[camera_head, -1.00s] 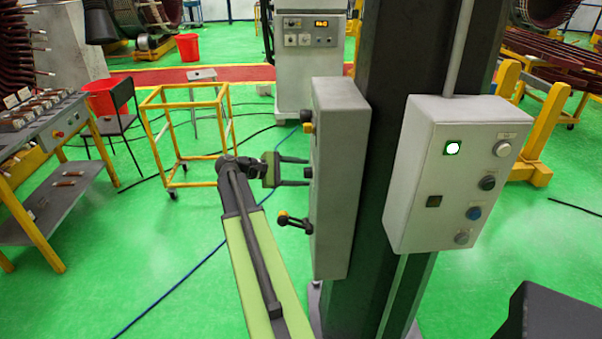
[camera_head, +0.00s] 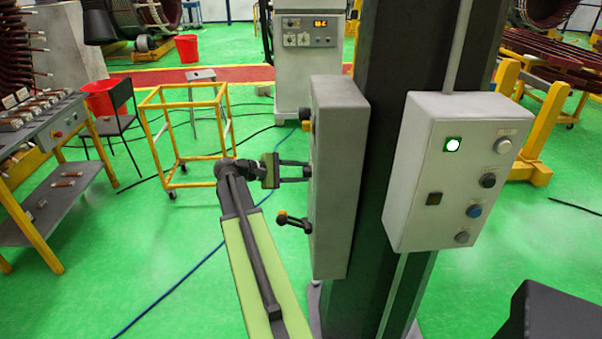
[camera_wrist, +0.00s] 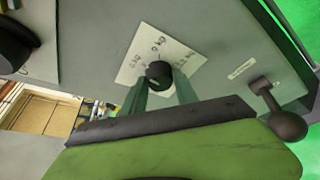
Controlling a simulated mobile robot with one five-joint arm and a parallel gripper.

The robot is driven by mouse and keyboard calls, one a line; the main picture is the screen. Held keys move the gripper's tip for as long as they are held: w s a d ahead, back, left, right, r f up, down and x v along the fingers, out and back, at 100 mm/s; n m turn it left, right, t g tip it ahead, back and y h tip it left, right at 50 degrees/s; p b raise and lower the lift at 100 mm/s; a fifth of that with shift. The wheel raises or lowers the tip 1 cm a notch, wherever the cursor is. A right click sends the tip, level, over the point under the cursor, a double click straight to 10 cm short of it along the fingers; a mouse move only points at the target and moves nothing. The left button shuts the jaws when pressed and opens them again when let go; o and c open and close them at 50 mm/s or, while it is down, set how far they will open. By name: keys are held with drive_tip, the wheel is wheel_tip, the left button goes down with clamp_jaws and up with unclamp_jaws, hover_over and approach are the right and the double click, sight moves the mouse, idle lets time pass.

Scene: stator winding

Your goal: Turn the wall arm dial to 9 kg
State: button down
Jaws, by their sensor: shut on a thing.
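The dial (camera_wrist: 159,73) is a dark round knob on a white label plate (camera_wrist: 146,45) with kg marks, on the grey box face in the wrist view. My gripper (camera_wrist: 160,88) has its two fingers shut on the dial, one on each side. In the head view my gripper (camera_head: 308,171) reaches the left face of the grey box (camera_head: 340,200), which is mounted on a dark column. The dial itself is hidden there by the fingers. The plate looks turned in the wrist view, and I cannot tell which mark the dial points to.
A white control box (camera_head: 455,175) with a lit green button hangs on the column's right. A yellow frame cart (camera_head: 185,135) stands to the left.

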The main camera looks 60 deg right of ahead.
drive_tip(key=shift+a+f+m+g+h+b, duration=0.15)
drive_tip(key=shift+m+h+b, duration=0.8)
drive_tip(key=shift+m+b, duration=1.05)
drive_tip(key=shift+a+f+m+g+h+b, duration=0.2)
drive_tip(key=shift+m+h+b, duration=0.75)
drive_tip(key=shift+m+b, duration=1.05)
drive_tip(key=shift+d+m, duration=0.15)
drive_tip(key=shift+m, duration=0.15)
drive_tip(key=c, duration=0.9)
unclamp_jaws()
drive_tip(key=shift+c, duration=0.2)
drive_tip(key=b+v, duration=0.1)
drive_tip(key=v, duration=1.6)
drive_tip(key=shift+a, duration=0.25)
drive_tip(key=shift+f, duration=0.15)
